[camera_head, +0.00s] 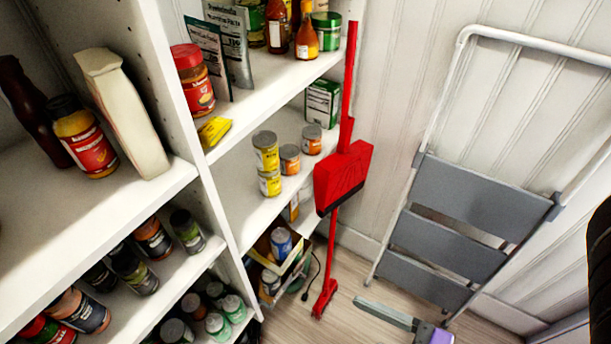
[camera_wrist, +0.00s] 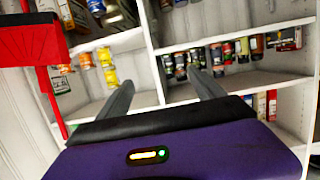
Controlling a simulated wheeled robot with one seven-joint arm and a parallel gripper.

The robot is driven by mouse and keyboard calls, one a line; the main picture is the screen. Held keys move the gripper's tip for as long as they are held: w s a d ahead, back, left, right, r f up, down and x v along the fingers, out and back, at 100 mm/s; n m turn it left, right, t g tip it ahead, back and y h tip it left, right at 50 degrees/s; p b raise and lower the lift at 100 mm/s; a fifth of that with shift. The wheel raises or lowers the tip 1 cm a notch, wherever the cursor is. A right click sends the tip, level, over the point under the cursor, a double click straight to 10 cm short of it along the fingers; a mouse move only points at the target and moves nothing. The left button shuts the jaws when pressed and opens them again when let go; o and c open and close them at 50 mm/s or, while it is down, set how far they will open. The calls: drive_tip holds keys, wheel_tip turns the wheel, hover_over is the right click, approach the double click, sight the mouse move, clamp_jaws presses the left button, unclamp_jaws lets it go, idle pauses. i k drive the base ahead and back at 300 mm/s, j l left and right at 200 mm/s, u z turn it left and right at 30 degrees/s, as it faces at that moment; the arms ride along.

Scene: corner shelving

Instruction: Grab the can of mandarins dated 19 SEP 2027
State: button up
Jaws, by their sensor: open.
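Two small cans with orange labels stand on the middle shelf of the right-hand unit in the head view: one can (camera_head: 290,160) beside a stack of yellow cans, the other can (camera_head: 311,139) further back. I cannot read any date, nor tell which cans are mandarins. In the wrist view, which looks upside down, orange cans (camera_wrist: 61,83) and yellow cans (camera_wrist: 110,77) show at the upper left. My gripper (camera_wrist: 168,82) is open and empty, its two fingers spread, well short of the shelves. Its purple body and a grey finger also show at the head view's lower right.
A red dustpan (camera_head: 342,178) on a long handle stands at the right shelf's open edge, close to the cans. A folding step ladder (camera_head: 455,205) leans on the right wall. A box (camera_head: 322,102) stands behind the cans. Wooden floor (camera_head: 350,285) is partly clear.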

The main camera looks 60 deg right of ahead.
sight(289, 154)
drive_tip(key=i+j+z, duration=0.25)
drive_tip(key=j, duration=0.15)
drive_tip(key=j+z, duration=0.25)
drive_tip(key=j, duration=0.2)
drive_tip(key=z, duration=1.15)
